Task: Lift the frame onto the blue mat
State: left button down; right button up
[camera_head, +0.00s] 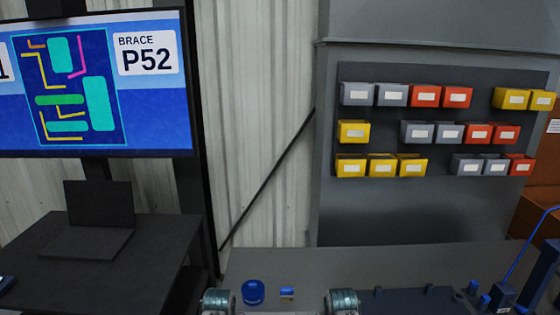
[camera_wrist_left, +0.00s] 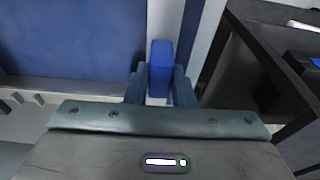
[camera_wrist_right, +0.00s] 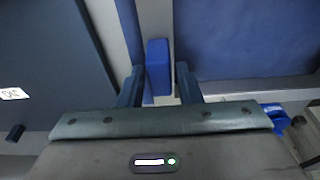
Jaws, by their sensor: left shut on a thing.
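The frame shows as a light grey bar in the left wrist view (camera_wrist_left: 160,18) and in the right wrist view (camera_wrist_right: 155,18). Each bar carries a blue grip block, one in the left wrist view (camera_wrist_left: 161,58) and one in the right (camera_wrist_right: 158,58). My left gripper (camera_wrist_left: 160,85) is shut on its block. My right gripper (camera_wrist_right: 158,85) has its fingers on both sides of its block, with gaps showing. A blue surface, apparently the mat, shows beside the bars in the left (camera_wrist_left: 70,40) and right (camera_wrist_right: 240,40) wrist views. I cannot tell whether the frame touches it.
A dark panel with a white label (camera_wrist_right: 40,60) lies left of the right grip. In the head view, a blue round cup (camera_head: 253,292) and a dark tray (camera_head: 410,302) sit on the grey bench (camera_head: 320,262). Wall bins hang behind; a laptop table (camera_head: 100,260) stands left.

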pick_arm(q)
jog(key=shift+r, duration=0.1)
pick_arm(e)
jog(key=shift+o, duration=1.4)
jog(key=shift+o, duration=0.2)
pick_arm(q)
jog(key=c, duration=1.2)
grip_release()
jog(key=shift+o, duration=0.2)
jog(key=shift+o, duration=0.2)
pick_arm(e)
jog(key=shift+r, duration=0.1)
pick_arm(q)
jog(key=shift+r, duration=3.45)
pick_arm(e)
jog(key=shift+r, duration=3.4)
